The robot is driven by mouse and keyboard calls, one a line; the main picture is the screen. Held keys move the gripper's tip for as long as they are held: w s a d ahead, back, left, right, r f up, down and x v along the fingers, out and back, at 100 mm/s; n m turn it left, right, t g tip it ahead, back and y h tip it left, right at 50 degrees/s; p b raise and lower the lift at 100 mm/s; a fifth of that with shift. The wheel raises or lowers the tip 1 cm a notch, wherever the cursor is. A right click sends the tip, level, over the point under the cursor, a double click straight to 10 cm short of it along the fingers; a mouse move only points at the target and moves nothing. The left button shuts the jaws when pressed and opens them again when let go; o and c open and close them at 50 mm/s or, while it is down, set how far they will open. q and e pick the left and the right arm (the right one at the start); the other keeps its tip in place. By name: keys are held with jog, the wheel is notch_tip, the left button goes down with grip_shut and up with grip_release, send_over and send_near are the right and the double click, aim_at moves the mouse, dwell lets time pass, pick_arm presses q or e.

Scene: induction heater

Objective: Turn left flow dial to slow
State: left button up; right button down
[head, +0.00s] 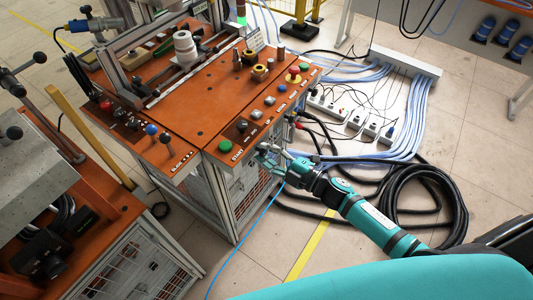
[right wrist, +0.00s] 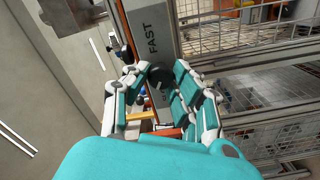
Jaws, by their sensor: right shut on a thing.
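The black dial (right wrist: 158,77) shows between the fingers of my right gripper in the right wrist view. The word FAST (right wrist: 153,38) is printed on the grey strip beside it. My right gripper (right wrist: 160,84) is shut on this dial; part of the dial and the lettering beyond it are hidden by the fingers. In the head view, my right gripper (head: 268,158) is at the side of the orange bench (head: 190,108), near its front corner, and the dial is hidden there. My left gripper is not in view.
A green START button (head: 225,146) and several other buttons line the bench edge close to my right gripper. Black hoses (head: 435,190) and pale blue cables lie on the floor to the right. A second machine (head: 60,200) stands at the left.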

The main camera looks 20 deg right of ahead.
jog(key=c, duration=1.1)
grip_release()
jog(key=shift+s, duration=0.1)
jog(key=v, duration=1.2)
jog(key=s+d+f+m+g+h, duration=0.1)
jog(key=s+d+f+m+h, duration=0.25)
jog(key=f, duration=0.65)
jog(key=s+d+f+m+g+h, duration=0.25)
jog(key=f+m, duration=0.25)
jog(key=f, duration=0.5)
jog(key=s+d+f+m+g+h, duration=0.1)
jog(key=s+d+f+m+h, duration=0.2)
jog(key=f, duration=0.7)
jog(key=s+a+f+m+g, duration=0.2)
jog(key=s+f, duration=0.3)
jog(key=s, duration=0.3)
jog(key=s+a+f+m+g+h, duration=0.1)
jog(key=s+a+f+m+g, duration=0.1)
jog(key=s+f, duration=0.3)
jog(key=s+a+f+m+g+h, duration=0.1)
jog(key=s+a+f+m+g, duration=0.1)
jog(key=s, duration=0.9)
notch_tip(320, 180, down, 3)
jog(key=a+g, duration=0.1)
jog(key=g, duration=0.1)
jog(key=shift+s+a+g, duration=0.25)
jog(key=shift+g, duration=0.1)
